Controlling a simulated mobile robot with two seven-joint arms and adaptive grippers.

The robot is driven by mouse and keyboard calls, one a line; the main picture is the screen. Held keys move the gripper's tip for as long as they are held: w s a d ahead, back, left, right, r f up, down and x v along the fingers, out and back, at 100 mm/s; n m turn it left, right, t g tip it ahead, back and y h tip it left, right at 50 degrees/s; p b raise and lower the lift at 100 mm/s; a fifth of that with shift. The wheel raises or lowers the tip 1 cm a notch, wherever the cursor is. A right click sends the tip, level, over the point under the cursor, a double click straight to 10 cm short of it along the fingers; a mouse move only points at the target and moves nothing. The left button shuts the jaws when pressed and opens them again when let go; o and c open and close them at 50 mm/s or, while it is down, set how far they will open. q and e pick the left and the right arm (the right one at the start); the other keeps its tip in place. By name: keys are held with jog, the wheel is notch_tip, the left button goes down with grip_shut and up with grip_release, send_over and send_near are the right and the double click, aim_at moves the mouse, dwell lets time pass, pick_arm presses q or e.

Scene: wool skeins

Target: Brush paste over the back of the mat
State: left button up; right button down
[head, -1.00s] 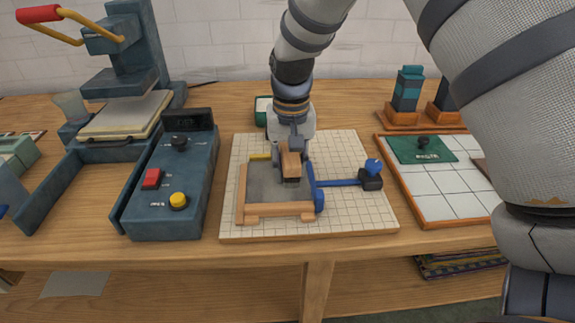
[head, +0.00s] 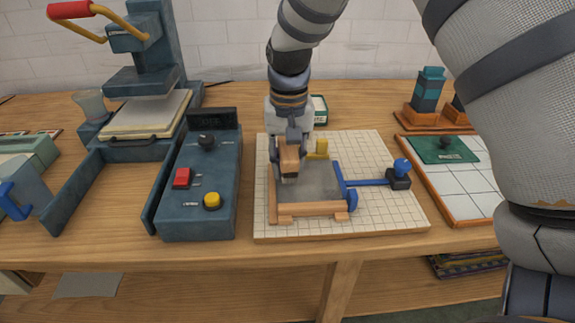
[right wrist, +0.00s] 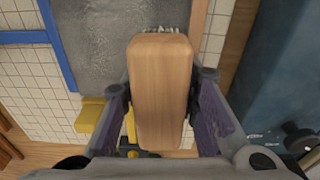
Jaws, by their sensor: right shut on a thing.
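The mat (head: 318,184) is a grey sheet lying face down or up, I cannot tell which, inside a corner of wooden strips (head: 310,208) with a blue bar (head: 345,190) along its right side. My right gripper (head: 289,150) is shut on a wooden brush (head: 289,160). The brush is upright, bristles down, over the mat's left part near the left strip. In the right wrist view the brush block (right wrist: 160,90) sits between both fingers and hides part of the mat (right wrist: 110,65). Whether the bristles touch the mat is unclear. No paste is distinguishable. My left gripper is out of view.
The mat lies on a white gridded board (head: 390,212). A blue-knobbed clamp (head: 400,175) is to the right. A control box (head: 200,185) and a press (head: 150,80) stand left. A tiled tray (head: 455,185) lies right.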

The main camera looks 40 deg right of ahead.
aim_at(291, 147)
jog(key=shift+s+d+r, duration=0.1)
jog(key=shift+d+r, duration=0.05)
jog(key=shift+r, duration=0.35)
jog(key=shift+s+d+r, duration=0.1)
jog(key=shift+r, duration=2.65)
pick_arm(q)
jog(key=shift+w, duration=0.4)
